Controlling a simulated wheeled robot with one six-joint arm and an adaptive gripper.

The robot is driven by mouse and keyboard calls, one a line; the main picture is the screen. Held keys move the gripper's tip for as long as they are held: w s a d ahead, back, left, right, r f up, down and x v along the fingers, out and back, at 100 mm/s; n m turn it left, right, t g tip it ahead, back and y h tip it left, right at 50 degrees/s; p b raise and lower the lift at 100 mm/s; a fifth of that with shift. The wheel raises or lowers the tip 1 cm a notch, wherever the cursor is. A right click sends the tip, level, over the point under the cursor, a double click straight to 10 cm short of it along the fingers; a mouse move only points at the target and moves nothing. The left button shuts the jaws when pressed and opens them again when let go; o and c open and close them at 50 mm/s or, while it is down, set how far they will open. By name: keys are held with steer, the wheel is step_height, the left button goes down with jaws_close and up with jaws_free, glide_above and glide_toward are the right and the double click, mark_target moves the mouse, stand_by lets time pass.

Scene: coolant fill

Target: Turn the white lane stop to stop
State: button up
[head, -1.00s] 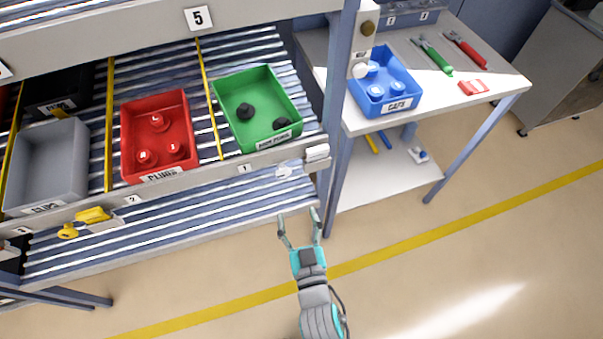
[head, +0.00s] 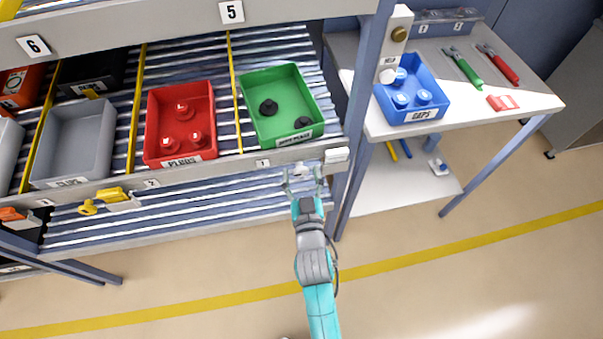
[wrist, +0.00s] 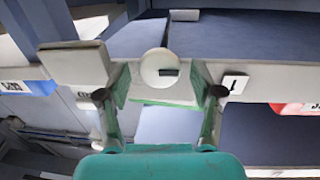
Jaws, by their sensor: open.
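The white lane stop shows as a round white knob (wrist: 160,68) with a dark slot mark in the wrist view. In the head view the white knob (head: 300,170) is small and partly hidden by my fingers, at the front rail under the green bin (head: 281,103). My gripper (wrist: 159,84) is open, with one finger on each side of the knob. I cannot tell if either finger touches it. In the head view my gripper (head: 303,178) is at the rail, between the tag 1 and a white block (head: 337,154).
A yellow lane stop (head: 110,198) sits on the rail at left. Red (head: 180,160) and grey (head: 72,145) bins stand on the rollers. A shelf post (head: 365,110) rises just right of my gripper. A side table (head: 450,110) holds a blue bin (head: 410,90). Open floor lies in front.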

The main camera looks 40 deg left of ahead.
steer(key=shift+w+a, duration=0.15)
jaws_close()
